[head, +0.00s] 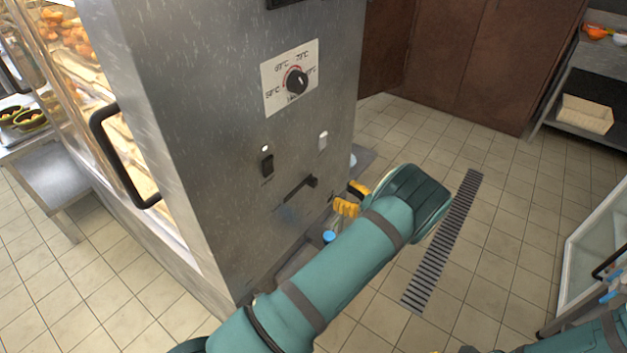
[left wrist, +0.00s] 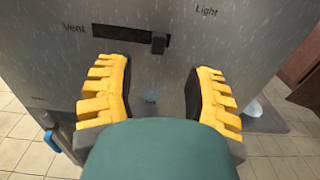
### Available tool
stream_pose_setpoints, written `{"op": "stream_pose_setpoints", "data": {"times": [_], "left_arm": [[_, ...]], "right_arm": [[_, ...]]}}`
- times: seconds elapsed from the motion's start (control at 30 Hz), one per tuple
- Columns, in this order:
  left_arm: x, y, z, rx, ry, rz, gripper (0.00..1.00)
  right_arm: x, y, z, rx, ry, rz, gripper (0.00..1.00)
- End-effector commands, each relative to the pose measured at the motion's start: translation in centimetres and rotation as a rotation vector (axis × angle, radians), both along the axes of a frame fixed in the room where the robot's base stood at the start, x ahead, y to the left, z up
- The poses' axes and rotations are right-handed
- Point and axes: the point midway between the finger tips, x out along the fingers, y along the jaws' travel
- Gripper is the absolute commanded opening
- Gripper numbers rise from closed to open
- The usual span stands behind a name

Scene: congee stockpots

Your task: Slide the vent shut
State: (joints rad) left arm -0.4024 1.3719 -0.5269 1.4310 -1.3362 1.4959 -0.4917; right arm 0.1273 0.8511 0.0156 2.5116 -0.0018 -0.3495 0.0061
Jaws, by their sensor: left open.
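The vent slider (head: 312,182) is a small dark knob at the right end of a black slot in the steel cabinet face. In the left wrist view the knob (left wrist: 158,42) stands at the slot's right end, with the label "Vent" to the left. My left gripper (head: 350,198) has yellow ribbed fingers and is to the right of the slider in the head view. In the left wrist view the gripper (left wrist: 158,68) is open and empty, its fingers spread below the slot, apart from the knob.
The cabinet (head: 225,130) also carries a temperature dial (head: 297,81), a dark switch (head: 267,165) and a second switch (head: 323,140). A glass display door with a black handle (head: 122,160) is at left. Tiled floor with a drain grate (head: 443,240) lies open at right.

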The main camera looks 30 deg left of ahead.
Motion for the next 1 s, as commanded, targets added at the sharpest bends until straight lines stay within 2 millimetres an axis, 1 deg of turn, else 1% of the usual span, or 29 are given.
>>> {"op": "stream_pose_setpoints", "data": {"times": [0.03, 0.3, 0.5, 0.7, 1.0], "left_arm": [[0.0, 1.1, 0.0, 0.001, 0.001, 0.004, 0.53], [0.4, 6.4, -0.1, -0.001, 0.000, 0.004, 0.53], [0.7, 9.4, -0.1, -0.002, 0.000, 0.003, 0.53], [0.8, 10.7, -0.1, -0.003, 0.000, 0.002, 0.53], [0.8, 10.8, 0.0, -0.003, 0.000, 0.001, 0.53]], "right_arm": [[0.0, 0.0, -0.1, 0.000, 0.000, 0.000, 0.00], [-0.1, 0.0, -0.3, 0.000, 0.002, 0.002, 0.00], [-0.1, 0.0, -0.4, 0.000, 0.002, 0.002, 0.00], [-0.1, 0.0, -0.5, 0.000, 0.003, 0.002, 0.00], [-0.1, 0.0, -0.5, 0.000, 0.002, 0.002, 0.00]]}}
